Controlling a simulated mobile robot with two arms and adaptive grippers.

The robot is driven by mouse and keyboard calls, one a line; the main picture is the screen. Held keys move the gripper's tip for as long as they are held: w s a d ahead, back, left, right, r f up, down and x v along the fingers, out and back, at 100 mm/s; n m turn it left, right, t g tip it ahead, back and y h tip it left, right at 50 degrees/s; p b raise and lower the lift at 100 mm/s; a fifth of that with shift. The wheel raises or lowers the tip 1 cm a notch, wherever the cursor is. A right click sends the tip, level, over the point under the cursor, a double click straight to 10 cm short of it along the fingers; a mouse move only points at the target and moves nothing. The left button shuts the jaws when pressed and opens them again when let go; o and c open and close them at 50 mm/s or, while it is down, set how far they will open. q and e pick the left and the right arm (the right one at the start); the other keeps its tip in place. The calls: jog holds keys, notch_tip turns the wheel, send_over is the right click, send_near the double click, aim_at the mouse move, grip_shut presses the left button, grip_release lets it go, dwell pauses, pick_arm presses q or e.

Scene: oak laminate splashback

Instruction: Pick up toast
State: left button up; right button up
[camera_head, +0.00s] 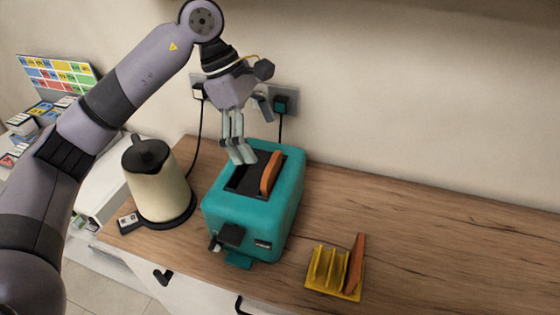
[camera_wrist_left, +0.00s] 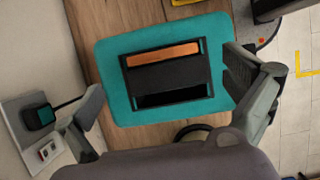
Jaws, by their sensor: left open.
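A slice of toast (camera_head: 271,173) stands in the right slot of the teal toaster (camera_head: 285,215), its top edge sticking out. In the left wrist view the toast (camera_wrist_left: 163,55) lies in the upper slot of the toaster (camera_wrist_left: 112,85), and the lower slot is dark and looks empty. My left gripper (camera_head: 243,155) is open above the toaster, at its back left, beside the toast and not touching it. In the left wrist view its fingers (camera_wrist_left: 165,98) are spread wide on either side of the toaster. My right gripper is not in view.
A cream kettle (camera_head: 158,185) stands left of the toaster. A yellow rack (camera_head: 325,272) with another brown slice (camera_head: 356,262) is at the front right. Wall sockets with plugs (camera_head: 282,103) are behind the toaster. The wooden counter (camera_head: 430,225) is clear to the right.

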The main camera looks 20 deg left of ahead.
aim_at(270, 162)
pick_arm(q)
jog(key=shift+p+x, duration=0.4)
jog(key=shift+x, duration=0.75)
jog(key=p+x, duration=0.1)
jog(key=x, duration=0.3)
jog(key=shift+f+p, duration=0.3)
jog(key=shift+p, duration=0.1)
jog(key=shift+d+f, duration=0.15)
jog(key=shift+f, duration=0.1)
jog(key=c, duration=1)
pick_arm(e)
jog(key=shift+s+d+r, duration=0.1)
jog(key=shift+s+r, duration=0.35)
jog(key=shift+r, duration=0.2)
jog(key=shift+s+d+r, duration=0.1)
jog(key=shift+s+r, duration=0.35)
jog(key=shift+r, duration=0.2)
